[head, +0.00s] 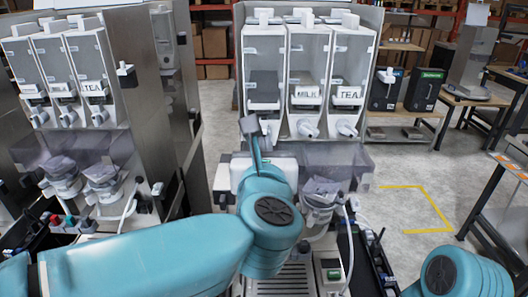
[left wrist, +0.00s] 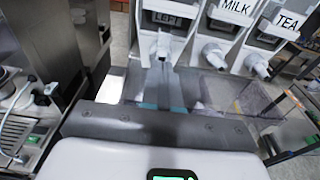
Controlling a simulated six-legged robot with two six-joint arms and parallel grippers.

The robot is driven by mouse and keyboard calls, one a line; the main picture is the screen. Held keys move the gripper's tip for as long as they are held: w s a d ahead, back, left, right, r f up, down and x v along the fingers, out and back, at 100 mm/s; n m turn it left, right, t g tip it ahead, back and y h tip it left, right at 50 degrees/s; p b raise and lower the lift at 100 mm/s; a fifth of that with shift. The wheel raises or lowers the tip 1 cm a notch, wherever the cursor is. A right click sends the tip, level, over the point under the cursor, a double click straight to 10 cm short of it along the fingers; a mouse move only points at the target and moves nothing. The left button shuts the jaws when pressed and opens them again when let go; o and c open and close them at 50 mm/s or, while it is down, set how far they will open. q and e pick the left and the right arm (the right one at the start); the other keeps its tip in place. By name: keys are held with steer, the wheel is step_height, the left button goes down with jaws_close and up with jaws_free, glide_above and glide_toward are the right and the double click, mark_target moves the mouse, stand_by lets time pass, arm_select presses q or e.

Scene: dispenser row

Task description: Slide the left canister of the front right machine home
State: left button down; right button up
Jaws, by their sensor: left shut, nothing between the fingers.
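The front right machine (head: 370,30) holds three clear-fronted canisters side by side. The left canister (head: 263,55) has a dark lower front in the head view; its spout is largely hidden behind my gripper. In the left wrist view the left canister (left wrist: 166,19) shows at the top, its pale spout (left wrist: 160,46) just above my fingertips. My left gripper (head: 251,128) is shut and empty, its fingers pointing up at the canister's lower front. In the left wrist view the gripper (left wrist: 160,68) is close below the spout; I cannot tell whether it touches. My right gripper is out of view.
The MILK canister (head: 307,65) and TEA canister (head: 350,65) stand to the right. A clear splash panel (head: 345,158) and mixing bowl (head: 322,192) lie below. Another machine (head: 130,45) stands at left. Open floor (head: 405,165) lies right.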

arm_select(q)
steer(key=shift+w, duration=1.2)
steer(key=shift+w+b, duration=0.1)
steer(key=shift+b, duration=0.25)
steer(key=s+b, duration=0.3)
steer(key=s, duration=0.5)
steer(key=shift+s, duration=0.15)
